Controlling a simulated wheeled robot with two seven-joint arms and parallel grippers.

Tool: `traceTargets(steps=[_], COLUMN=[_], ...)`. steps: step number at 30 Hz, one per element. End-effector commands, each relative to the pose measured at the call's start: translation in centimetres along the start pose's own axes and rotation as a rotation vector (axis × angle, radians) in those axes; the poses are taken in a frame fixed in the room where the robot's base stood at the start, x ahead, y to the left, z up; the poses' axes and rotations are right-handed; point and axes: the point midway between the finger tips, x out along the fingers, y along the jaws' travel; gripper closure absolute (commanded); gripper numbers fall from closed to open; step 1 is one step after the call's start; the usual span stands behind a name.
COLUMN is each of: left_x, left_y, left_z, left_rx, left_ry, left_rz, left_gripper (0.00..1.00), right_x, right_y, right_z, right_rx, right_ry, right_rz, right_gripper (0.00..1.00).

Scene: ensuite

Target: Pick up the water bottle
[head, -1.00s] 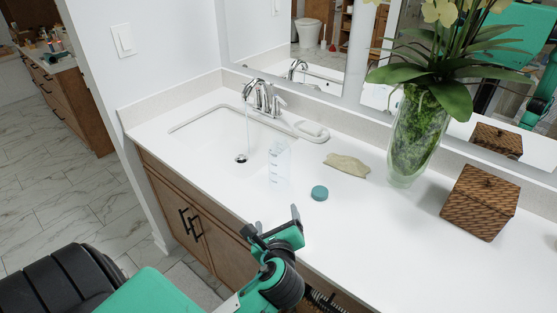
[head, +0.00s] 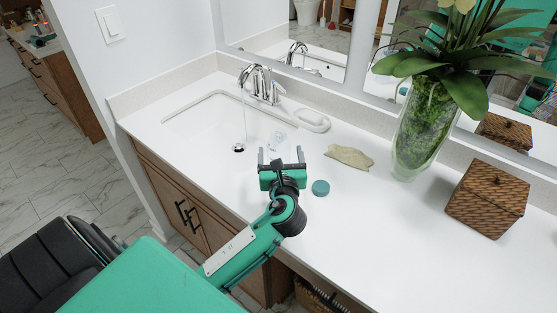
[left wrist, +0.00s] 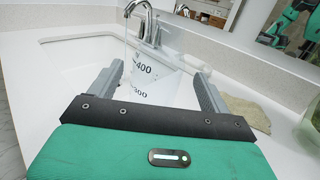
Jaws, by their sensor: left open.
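The clear water bottle stands on the white counter at the sink's near right edge. In the head view only its upper part (head: 277,139) shows; my left gripper hides the rest. In the left wrist view the bottle (left wrist: 150,85) shows dark markings, "400" and "300", and appears between the open fingers. My left gripper (head: 281,153) is open, just in front of the bottle, with its fingers pointing toward it. In the left wrist view, the fingers (left wrist: 158,88) stand apart on both sides of the bottle. I cannot tell whether they touch it. My right gripper is not in view.
Water runs from the chrome faucet (head: 262,82) into the sink (head: 205,130) behind. A glass vase with plant (head: 418,130) and a wicker box (head: 487,200) stand farther right.

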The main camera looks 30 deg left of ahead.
Motion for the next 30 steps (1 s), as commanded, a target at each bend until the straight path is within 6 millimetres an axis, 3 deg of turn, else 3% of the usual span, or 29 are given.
traceTargets(steps=[10, 20, 27, 29, 30], left_x=[4.6, 5.2, 5.1, 5.1, 5.1], left_y=[0.3, 0.4, 0.3, 0.3, 0.3], left_z=[-0.2, -0.4, -0.4, -0.4, -0.3], left_rx=[0.001, 0.000, 0.000, 0.000, 0.000], left_ry=[0.000, 0.001, 0.001, 0.001, 0.001], left_rz=[0.001, 0.001, 0.001, 0.001, 0.001], left_gripper=[0.19, 0.21, 0.68, 0.80, 0.80], right_x=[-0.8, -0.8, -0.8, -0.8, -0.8], right_y=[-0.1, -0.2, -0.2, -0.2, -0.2], right_z=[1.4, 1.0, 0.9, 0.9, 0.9], right_rx=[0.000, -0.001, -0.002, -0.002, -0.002], right_ry=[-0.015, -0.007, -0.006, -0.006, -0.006], right_rz=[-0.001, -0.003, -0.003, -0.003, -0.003], right_gripper=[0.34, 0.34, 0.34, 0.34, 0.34])
